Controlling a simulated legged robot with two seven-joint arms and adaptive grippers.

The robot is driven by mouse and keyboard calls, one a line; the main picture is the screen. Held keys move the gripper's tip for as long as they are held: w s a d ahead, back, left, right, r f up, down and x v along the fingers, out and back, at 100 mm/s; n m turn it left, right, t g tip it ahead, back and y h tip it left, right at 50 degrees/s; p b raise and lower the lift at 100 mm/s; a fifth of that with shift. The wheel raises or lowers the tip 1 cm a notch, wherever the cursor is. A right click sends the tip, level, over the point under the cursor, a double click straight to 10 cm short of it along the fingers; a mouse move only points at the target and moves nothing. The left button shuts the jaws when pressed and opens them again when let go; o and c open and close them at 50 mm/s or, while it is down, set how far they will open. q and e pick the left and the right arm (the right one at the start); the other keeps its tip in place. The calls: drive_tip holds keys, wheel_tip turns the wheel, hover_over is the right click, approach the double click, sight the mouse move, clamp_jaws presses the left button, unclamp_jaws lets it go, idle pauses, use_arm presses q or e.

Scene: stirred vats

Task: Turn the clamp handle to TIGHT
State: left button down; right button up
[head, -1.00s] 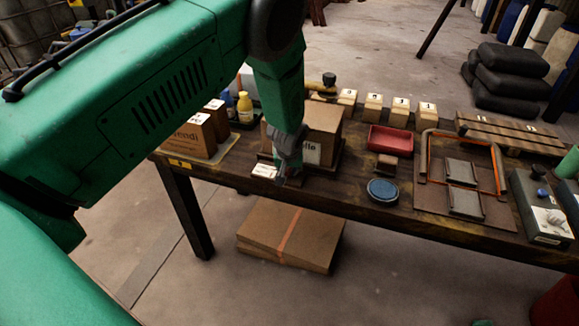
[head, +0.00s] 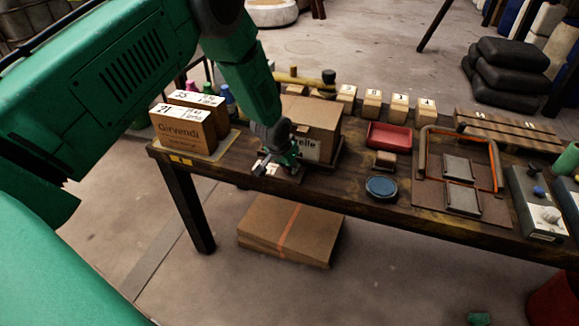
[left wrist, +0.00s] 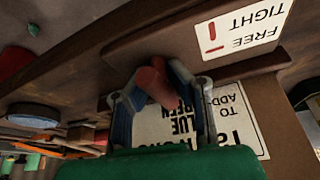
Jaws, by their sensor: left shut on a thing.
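The clamp handle (left wrist: 152,82) is a short red grip in the left wrist view, at the front of a brown box. My left gripper (left wrist: 160,92) is shut on it, with a finger on each side. A white FREE / TIGHT label (left wrist: 240,25) with red marks sits beside the handle; it also shows in the head view (head: 264,168). In the head view my left gripper (head: 287,163) is low at the front of the cardboard box (head: 312,115) and hides the handle. Which mark the handle points to is unclear. My right gripper does not show.
Cartons (head: 183,130) stand left of the clamp. A red tray (head: 390,139), a blue round dish (head: 381,188), numbered blocks (head: 372,105) and a grey control box (head: 537,205) stand to the right. Flat cardboard (head: 290,232) lies under the table.

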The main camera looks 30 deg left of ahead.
use_arm(q)
drive_tip(key=shift+s, duration=0.1)
drive_tip(key=c, duration=1.4)
unclamp_jaws()
drive_tip(key=shift+c, duration=0.2)
drive_tip(key=shift+r, duration=0.3)
drive_tip(key=v, duration=1.1)
drive_tip(key=shift+d, duration=0.1)
drive_tip(key=shift+s, duration=0.1)
